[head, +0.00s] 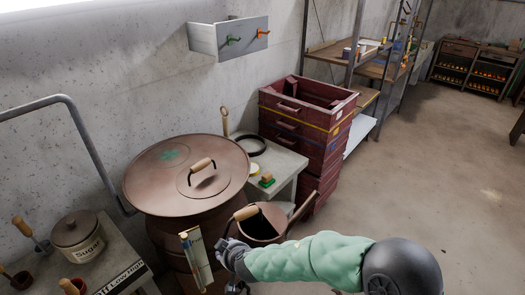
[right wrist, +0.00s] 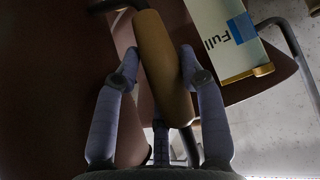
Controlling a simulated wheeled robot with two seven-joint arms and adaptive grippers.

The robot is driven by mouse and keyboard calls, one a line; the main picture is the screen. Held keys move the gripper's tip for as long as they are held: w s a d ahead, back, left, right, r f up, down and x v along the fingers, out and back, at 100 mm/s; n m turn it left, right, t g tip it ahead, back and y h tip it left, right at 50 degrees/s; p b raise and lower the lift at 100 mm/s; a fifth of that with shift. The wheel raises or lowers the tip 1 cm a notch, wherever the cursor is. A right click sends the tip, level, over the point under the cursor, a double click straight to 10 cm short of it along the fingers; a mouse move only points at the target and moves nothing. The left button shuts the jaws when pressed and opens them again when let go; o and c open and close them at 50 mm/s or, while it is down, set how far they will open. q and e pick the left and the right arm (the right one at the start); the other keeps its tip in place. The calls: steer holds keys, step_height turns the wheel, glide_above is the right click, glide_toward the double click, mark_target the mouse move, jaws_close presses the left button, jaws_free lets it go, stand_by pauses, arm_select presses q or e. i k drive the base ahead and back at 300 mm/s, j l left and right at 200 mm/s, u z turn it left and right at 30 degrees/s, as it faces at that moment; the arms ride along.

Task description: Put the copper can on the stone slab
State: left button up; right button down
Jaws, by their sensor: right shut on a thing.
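The copper can (head: 262,228) has an open top, a spout to the right and a wooden-gripped handle. It is beside the large lidded copper vessel, and its lower part is hidden behind my right arm. My right gripper (head: 224,246) is at the can's left side, near the handle. In the right wrist view the wooden handle grip (right wrist: 164,65) lies between my fingers, which are shut on it. A pale grey slab-like top (head: 287,162), which looks like the stone slab, stands behind the can. My left gripper is not in view.
The large copper vessel (head: 150,178) stands left of the can. A white "Full" panel (head: 202,262) is close to my right gripper. A black ring (head: 250,146) and small blocks (head: 267,179) occupy part of the slab. Red stacked boxes (head: 300,125) stand behind; open floor lies right.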

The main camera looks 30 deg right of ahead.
mark_target(276, 155)
steer(key=i+l, duration=0.1)
steer(key=l, duration=0.4)
steer(key=i+l, duration=0.15)
steer(key=l, duration=0.3)
steer(key=i+l, duration=0.1)
steer(key=l, duration=0.4)
steer(key=i+l, duration=0.1)
steer(key=l, duration=0.4)
steer(key=i+l, duration=0.15)
steer(key=l, duration=0.35)
steer(key=i+l, duration=0.1)
steer(key=l, duration=0.35)
steer(key=i+l, duration=0.1)
steer(key=l, duration=0.4)
